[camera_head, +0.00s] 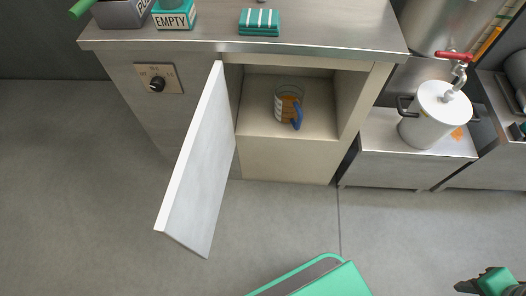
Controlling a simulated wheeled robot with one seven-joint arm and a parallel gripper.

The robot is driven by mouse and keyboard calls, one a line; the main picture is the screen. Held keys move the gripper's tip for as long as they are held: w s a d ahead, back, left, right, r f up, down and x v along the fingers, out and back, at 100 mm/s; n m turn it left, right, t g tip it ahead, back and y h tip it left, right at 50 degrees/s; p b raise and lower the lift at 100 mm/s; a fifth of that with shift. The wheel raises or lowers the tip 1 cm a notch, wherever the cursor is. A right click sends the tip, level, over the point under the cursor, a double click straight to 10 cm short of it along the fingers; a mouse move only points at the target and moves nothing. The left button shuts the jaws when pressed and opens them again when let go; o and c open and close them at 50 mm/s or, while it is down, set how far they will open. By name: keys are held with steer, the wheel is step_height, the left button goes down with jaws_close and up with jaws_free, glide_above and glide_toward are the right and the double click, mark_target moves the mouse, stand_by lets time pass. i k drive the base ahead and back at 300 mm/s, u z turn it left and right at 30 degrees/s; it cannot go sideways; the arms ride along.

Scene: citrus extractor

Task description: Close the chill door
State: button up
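The chill door (201,160) is a pale grey panel standing wide open. It is hinged at the left side of a small compartment (255,122) in the steel counter and swings out over the floor. Inside the compartment stands a clear jug (288,101) with orange and white on its side and a blue handle. My gripper (464,286) shows only partly at the bottom right corner, dark with green behind it. It is far from the door and touches nothing I can see. Its finger opening is too small to make out.
The counter top (330,25) holds a green striped cloth (259,22), a bin marked EMPTY (174,16) and a grey bin (122,12). A dial (157,84) is left of the door. A white pot (435,115) stands right on a low steel unit.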

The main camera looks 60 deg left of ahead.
mark_target(187, 216)
steer(key=z, duration=0.25)
steer(key=k, duration=2)
steer(key=u, duration=3.75)
